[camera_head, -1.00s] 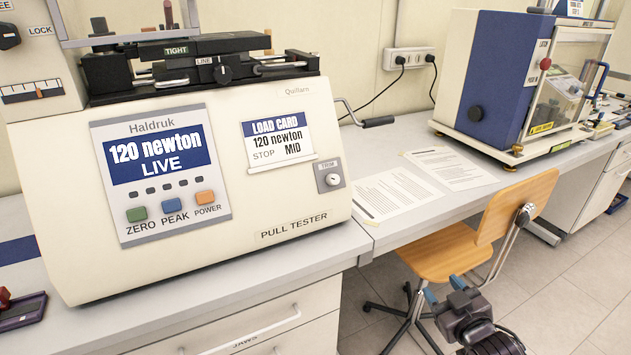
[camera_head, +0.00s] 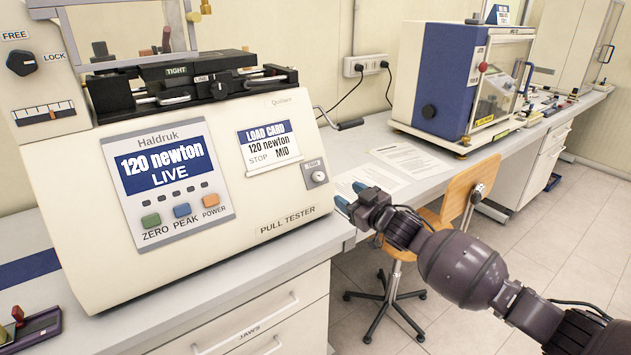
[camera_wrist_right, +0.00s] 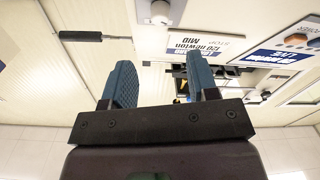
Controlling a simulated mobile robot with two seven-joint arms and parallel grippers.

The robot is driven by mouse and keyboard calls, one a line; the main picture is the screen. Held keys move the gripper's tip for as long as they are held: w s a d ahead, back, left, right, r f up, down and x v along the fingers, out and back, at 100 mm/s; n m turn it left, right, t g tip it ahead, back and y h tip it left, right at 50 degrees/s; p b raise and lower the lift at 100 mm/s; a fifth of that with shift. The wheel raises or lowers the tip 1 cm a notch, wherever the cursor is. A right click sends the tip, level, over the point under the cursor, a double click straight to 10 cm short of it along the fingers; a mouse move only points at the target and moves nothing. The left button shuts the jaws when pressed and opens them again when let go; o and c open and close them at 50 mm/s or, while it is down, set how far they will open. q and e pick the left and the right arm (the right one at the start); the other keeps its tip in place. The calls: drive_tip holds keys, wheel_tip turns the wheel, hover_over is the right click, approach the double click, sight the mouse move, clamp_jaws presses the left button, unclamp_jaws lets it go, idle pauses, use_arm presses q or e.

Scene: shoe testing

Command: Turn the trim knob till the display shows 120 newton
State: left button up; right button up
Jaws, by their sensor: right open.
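The trim knob (camera_head: 318,176) is a small silver dial on a grey plate at the right of the pull tester's (camera_head: 285,215) sloped front. The display (camera_head: 167,163) reads "120 newton LIVE". The load card (camera_head: 270,146) reads "120 newton", "STOP MID". My right gripper (camera_head: 351,196) is open and empty, a little below and to the right of the knob, apart from it. In the right wrist view its two blue fingers (camera_wrist_right: 162,80) stand apart, with the round knob (camera_wrist_right: 160,12) beyond them near the top edge. My left gripper is not in view.
A crank handle (camera_head: 350,124) sticks out from the tester's right side, near the knob. Printed sheets (camera_head: 400,163) lie on the bench to the right. A wooden chair (camera_head: 462,195) stands behind my right arm. A blue and white machine (camera_head: 440,80) stands farther right.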

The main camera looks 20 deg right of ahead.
sight(321, 177)
drive_tip(key=x, duration=0.9)
drive_tip(key=shift+b, duration=0.4)
drive_tip(key=shift+w+a, duration=0.1)
drive_tip(key=shift+w, duration=0.25)
drive_tip(key=shift+w+a, duration=0.15)
drive_tip(key=shift+w, duration=0.2)
drive_tip(key=shift+c, duration=0.5)
drive_tip(key=c, duration=0.8)
drive_tip(key=shift+n, duration=0.3)
